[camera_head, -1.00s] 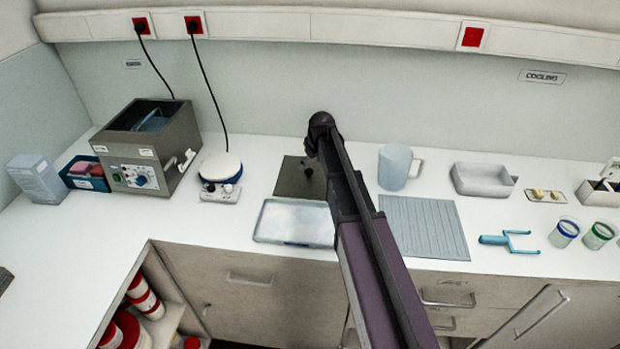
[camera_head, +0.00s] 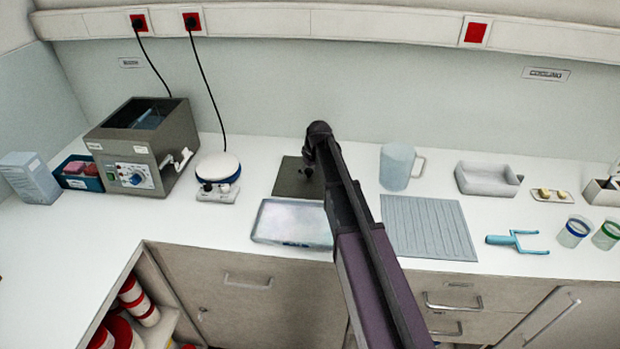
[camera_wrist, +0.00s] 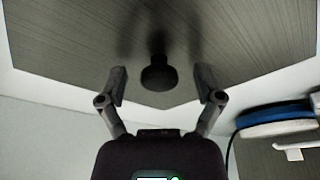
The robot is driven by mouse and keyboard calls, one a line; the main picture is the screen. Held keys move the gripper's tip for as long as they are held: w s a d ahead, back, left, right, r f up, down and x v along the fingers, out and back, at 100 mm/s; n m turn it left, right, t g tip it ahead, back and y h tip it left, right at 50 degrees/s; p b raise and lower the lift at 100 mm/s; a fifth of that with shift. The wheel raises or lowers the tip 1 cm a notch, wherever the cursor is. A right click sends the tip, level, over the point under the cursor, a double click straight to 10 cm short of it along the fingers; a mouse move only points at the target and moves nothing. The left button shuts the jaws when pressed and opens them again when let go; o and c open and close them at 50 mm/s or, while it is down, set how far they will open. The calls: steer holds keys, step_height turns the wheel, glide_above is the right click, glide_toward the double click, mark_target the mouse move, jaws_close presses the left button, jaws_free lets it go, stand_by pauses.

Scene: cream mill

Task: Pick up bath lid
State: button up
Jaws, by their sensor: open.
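The bath lid (camera_head: 293,178) is a flat dark grey-brown plate lying on the white counter, partly hidden behind my arm in the head view. My gripper (camera_wrist: 161,84) is open, with one finger on each side of the knob and a gap on both sides. The fingers hold nothing. In the head view my gripper (camera_head: 310,165) is a small dark shape over the lid, mostly covered by the arm.
The grey water bath (camera_head: 150,150) stands left, open on top, beside a round white-and-blue device (camera_head: 218,170). A shallow tray (camera_head: 290,222) lies in front of the lid. A jug (camera_head: 397,167) and a ribbed mat (camera_head: 428,228) are right.

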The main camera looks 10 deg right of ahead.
mark_target(307, 169)
stand_by(0.3)
jaws_close()
steer(key=shift+r, duration=0.2)
step_height(307, 169, up, 4)
steer(key=p, duration=0.4)
steer(key=shift+f, duration=0.1)
steer(key=s, duration=1)
steer(key=s+p, duration=0.1)
steer(key=s, duration=0.5)
steer(key=shift+d+r, duration=0.15)
steer(key=shift+r, duration=0.25)
